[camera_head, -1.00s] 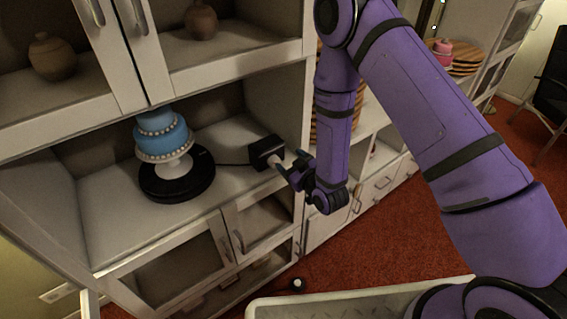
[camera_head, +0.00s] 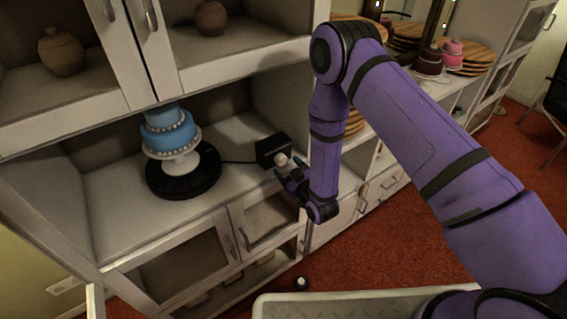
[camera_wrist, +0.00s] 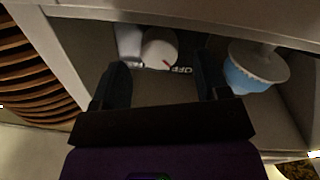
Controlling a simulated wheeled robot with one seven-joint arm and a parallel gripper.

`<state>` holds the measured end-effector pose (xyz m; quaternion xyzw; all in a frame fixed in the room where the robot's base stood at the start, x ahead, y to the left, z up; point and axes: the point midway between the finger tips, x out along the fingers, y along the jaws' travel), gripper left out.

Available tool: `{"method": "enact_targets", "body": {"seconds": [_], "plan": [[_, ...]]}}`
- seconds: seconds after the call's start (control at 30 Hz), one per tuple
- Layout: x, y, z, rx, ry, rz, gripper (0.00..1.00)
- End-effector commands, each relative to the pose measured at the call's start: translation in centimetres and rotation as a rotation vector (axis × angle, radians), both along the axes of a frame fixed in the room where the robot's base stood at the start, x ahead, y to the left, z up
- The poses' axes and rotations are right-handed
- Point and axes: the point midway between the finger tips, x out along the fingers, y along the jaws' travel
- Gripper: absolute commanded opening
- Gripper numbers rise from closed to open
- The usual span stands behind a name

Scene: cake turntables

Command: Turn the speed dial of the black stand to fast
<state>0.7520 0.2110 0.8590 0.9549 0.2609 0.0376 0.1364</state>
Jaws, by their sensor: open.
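The black stand (camera_head: 184,181) is a round turntable on the cabinet shelf, bearing a blue tiered cake (camera_head: 168,133) on a white foot. A cable runs right from it to a black control box (camera_head: 272,149) with a pale dial (camera_head: 282,159) on its front. In the wrist view the dial (camera_wrist: 160,45) is a white disc with a red mark pointing toward a label reading OFF (camera_wrist: 181,70). My gripper (camera_head: 288,178) is open, just in front of the dial. In the wrist view its fingers (camera_wrist: 163,82) are spread, with the dial beyond the gap; I see no contact.
An upper cabinet with glass doors (camera_head: 148,45) overhangs the shelf. The shelf's right side wall (camera_head: 286,75) stands close to the box and my arm. Striped wooden boards (camera_head: 467,57) and other cakes sit farther right. A small dark round object (camera_head: 300,283) is on the red floor.

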Motion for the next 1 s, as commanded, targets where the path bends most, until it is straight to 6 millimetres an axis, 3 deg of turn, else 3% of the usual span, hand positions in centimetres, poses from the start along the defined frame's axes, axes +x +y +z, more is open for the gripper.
{"method": "enact_targets", "body": {"seconds": [0.2,0.57,0.63,0.8,1.0], "plan": [[2.0,1.2,0.0,0.001,-0.001,-0.001,0.69],[2.5,1.5,0.0,0.0,0.001,-0.001,0.69],[2.5,1.5,0.0,0.0,0.001,-0.001,0.59],[2.5,1.5,0.0,0.0,0.001,-0.001,0.2],[2.5,1.4,0.0,0.006,0.005,-0.002,0.2]]}}
